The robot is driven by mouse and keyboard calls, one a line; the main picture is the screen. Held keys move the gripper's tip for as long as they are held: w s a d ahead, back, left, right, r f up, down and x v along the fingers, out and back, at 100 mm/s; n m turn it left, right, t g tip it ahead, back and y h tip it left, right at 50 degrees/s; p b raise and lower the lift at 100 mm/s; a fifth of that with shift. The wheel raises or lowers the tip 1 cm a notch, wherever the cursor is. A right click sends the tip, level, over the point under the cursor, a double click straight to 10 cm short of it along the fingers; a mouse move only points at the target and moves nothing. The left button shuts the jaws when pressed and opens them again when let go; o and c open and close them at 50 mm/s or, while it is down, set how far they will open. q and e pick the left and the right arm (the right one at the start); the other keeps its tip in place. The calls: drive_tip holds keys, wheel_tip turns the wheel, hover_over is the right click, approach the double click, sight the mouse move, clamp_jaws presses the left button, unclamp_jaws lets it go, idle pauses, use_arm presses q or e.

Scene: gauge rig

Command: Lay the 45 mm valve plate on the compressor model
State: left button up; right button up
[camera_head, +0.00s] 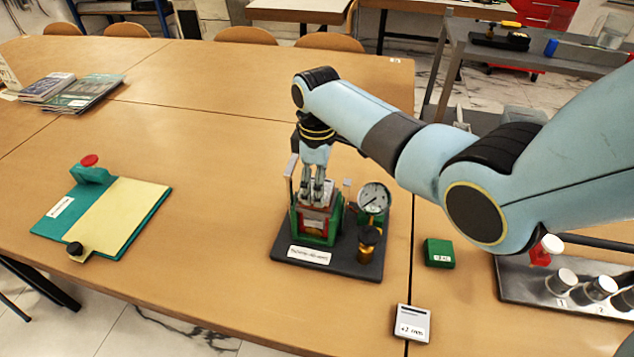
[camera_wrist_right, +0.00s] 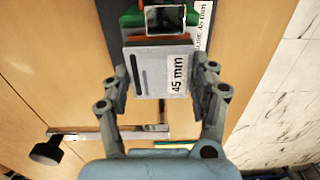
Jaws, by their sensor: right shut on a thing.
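The compressor model (camera_head: 308,238) is a green block with a dial gauge (camera_head: 374,198) and a brass-coloured knob on a dark base plate (camera_head: 345,262). My right gripper (camera_head: 318,198) points down over the green block. In the wrist view, its fingers (camera_wrist_right: 161,85) stand on either side of the grey valve plate (camera_wrist_right: 152,75), labelled "45 mm", and are shut on it. The plate has a dark slot and lies over the model, with an orange-brown edge and green part beyond it. Whether the plate touches the model cannot be told. My left gripper is not in view.
A metal rack (camera_head: 530,288) with capped pieces stands at the far right. A teal board (camera_head: 150,212) with a yellow sheet lies left. The table between is clear.

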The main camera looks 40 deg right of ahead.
idle(0.3)
drive_tip(key=shift+f+b, duration=0.35)
drive_tip(key=shift+f, duration=0.2)
drive_tip(key=o, duration=1.4)
drive_tip(key=shift+c, duration=0.2)
wheel_tip(320, 180, up, 12)
